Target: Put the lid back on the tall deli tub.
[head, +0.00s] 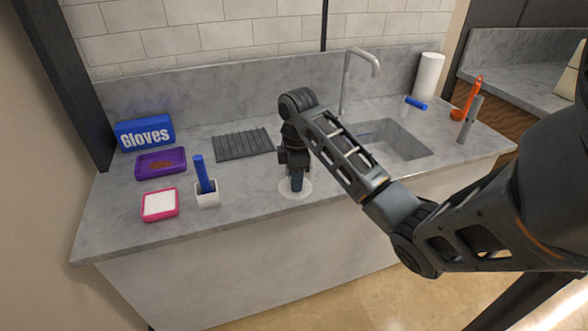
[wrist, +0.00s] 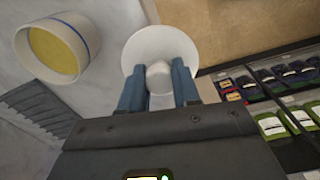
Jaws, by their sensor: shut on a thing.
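The lid (wrist: 160,40) is a pale round disc with a small knob, seen in the wrist view. My gripper (wrist: 159,82) is shut on that knob, one blue finger on each side. In the head view my gripper (head: 296,180) points down near the counter's front, with the lid (head: 284,190) under it; I cannot tell whether the lid touches the counter. An open round tub (wrist: 82,68) with a white wall, a blue band and yellow contents is at the upper left of the wrist view, apart from the lid. I cannot make out the tub in the head view.
A white holder with a blue-handled brush (head: 207,198), a pink-rimmed box (head: 160,205), a purple tray (head: 146,166) and a gloves box (head: 145,135) stand to the left. A dark ribbed mat (head: 243,145) lies behind. The sink (head: 405,148) and faucet (head: 347,80) are right.

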